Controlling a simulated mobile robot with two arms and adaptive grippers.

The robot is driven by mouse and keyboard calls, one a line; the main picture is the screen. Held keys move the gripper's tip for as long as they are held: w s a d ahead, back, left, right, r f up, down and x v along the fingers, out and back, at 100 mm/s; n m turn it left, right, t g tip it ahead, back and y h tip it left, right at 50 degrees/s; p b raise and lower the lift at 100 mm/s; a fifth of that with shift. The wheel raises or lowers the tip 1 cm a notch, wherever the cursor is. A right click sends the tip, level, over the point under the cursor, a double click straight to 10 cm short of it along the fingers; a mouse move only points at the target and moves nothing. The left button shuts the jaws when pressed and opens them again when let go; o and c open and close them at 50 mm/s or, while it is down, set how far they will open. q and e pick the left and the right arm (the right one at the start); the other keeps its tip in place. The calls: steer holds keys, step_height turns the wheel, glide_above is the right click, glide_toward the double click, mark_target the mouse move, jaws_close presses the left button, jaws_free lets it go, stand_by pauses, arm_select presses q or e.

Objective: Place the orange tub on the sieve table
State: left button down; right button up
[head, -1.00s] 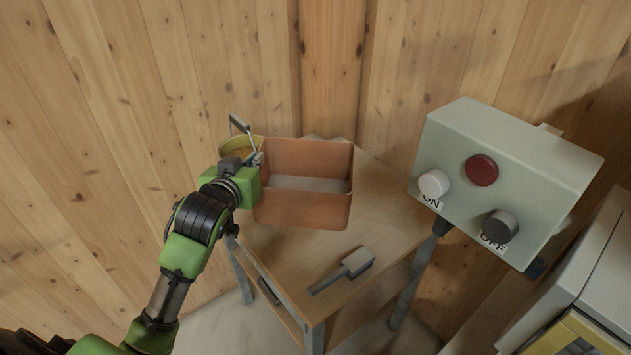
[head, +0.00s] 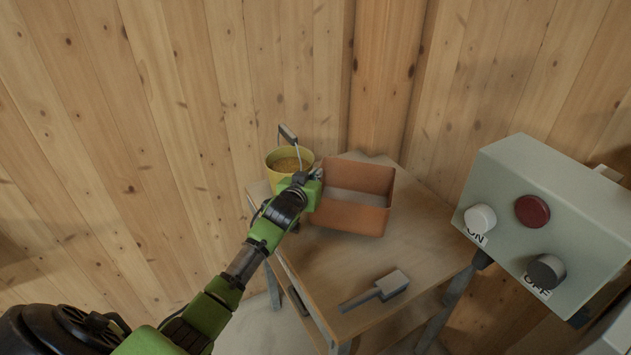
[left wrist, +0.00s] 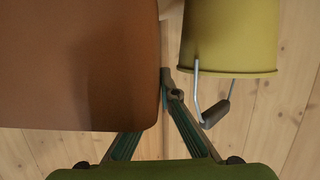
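The orange tub (head: 357,216) is upright over the back part of the wooden table (head: 420,245). It looks low on the top, but I cannot tell whether its base touches. My left gripper (head: 314,183) is at the tub's left side, beside the yellow bucket. In the left wrist view the fingers (left wrist: 166,85) close in at the edge of the tub (left wrist: 80,65); one finger is partly hidden behind the tub. They appear shut on its side wall. My right gripper is not in view.
The yellow bucket (head: 277,171) with grainy contents and a raised handle stands just left of the tub; it also shows in the left wrist view (left wrist: 232,35). A grey scoop (head: 382,288) lies at the table's front. A control box (head: 540,200) stands at right.

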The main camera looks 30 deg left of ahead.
arm_select(q)
steer(key=shift+f, duration=1.1)
steer(key=shift+s+f, duration=0.1)
steer(key=shift+f, duration=0.05)
steer(key=c, duration=2.3)
jaws_free()
steer(key=v, duration=1.2)
